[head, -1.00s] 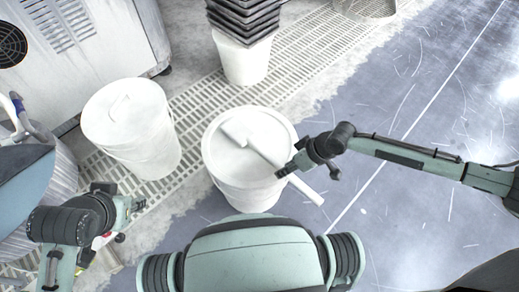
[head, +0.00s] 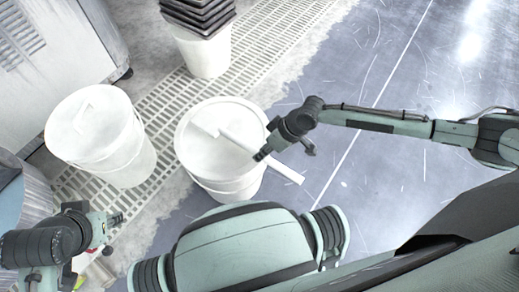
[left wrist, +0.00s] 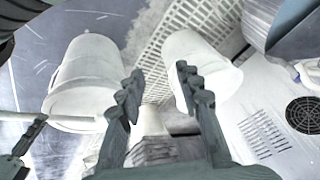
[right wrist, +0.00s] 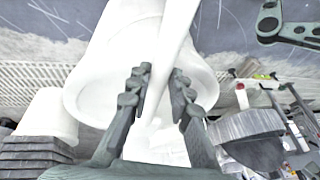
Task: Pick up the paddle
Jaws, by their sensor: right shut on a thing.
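The white paddle (head: 289,173) lies slantwise over the mouth of a white bucket (head: 222,186), its handle end sticking out past the rim at lower right. My right gripper (head: 284,153) is over the bucket's right rim, shut on the paddle's handle. In the right wrist view the white paddle (right wrist: 178,28) runs between the fingers (right wrist: 160,82). Whether it still touches the bucket I cannot tell. My left gripper (head: 114,220) is at lower left, away from the paddle. In the left wrist view its fingers (left wrist: 157,80) stand apart with nothing between them.
A second white bucket (head: 104,148), lidded, stands left of the first. A white bin with stacked dark trays (head: 198,14) stands behind. A grey machine cabinet (head: 50,60) is at upper left. The blue-grey floor (head: 400,90) on the right is clear.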

